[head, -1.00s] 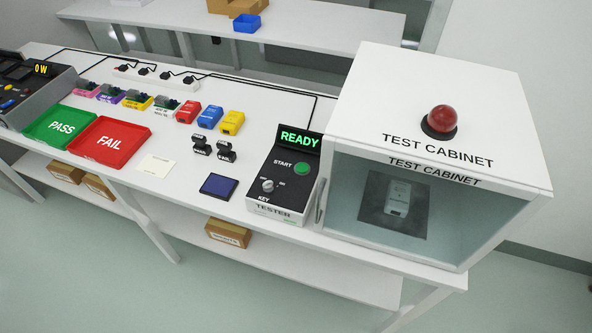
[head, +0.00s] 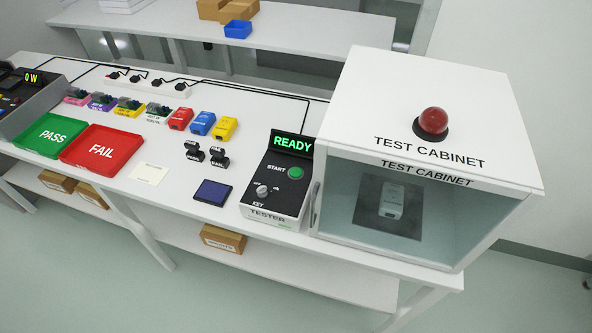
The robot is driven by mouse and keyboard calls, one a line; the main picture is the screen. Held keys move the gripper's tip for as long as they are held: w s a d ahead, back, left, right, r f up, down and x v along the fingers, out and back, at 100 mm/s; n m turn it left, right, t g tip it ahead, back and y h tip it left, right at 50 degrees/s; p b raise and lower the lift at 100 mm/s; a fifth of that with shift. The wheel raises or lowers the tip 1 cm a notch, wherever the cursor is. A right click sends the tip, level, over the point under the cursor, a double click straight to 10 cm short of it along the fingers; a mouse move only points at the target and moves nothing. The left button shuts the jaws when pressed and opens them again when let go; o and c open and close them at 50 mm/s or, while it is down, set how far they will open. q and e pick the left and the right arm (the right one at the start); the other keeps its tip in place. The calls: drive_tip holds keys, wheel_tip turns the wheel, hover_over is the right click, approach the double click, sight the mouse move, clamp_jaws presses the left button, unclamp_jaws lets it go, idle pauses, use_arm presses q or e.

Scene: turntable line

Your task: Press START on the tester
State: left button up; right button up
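The tester (head: 277,185) is a black sloped box with a white front edge, standing on the white bench just left of the test cabinet. Its display (head: 293,144) reads READY in green. The green START button (head: 296,173) sits on its upper right face. A grey key switch (head: 262,190) is at its lower left. The white test cabinet (head: 450,105) has a red dome lamp (head: 433,121) on top. Behind its clear front, a pale device (head: 392,200) sits on a dark pad. Neither of my grippers is in view.
The green PASS tray (head: 51,136) and red FAIL tray (head: 102,149) lie at the left. Red, blue and yellow blocks (head: 203,123), black stamps (head: 206,154), a dark blue pad (head: 213,191) and a paper card (head: 148,174) lie left of the tester. Black cables run behind.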

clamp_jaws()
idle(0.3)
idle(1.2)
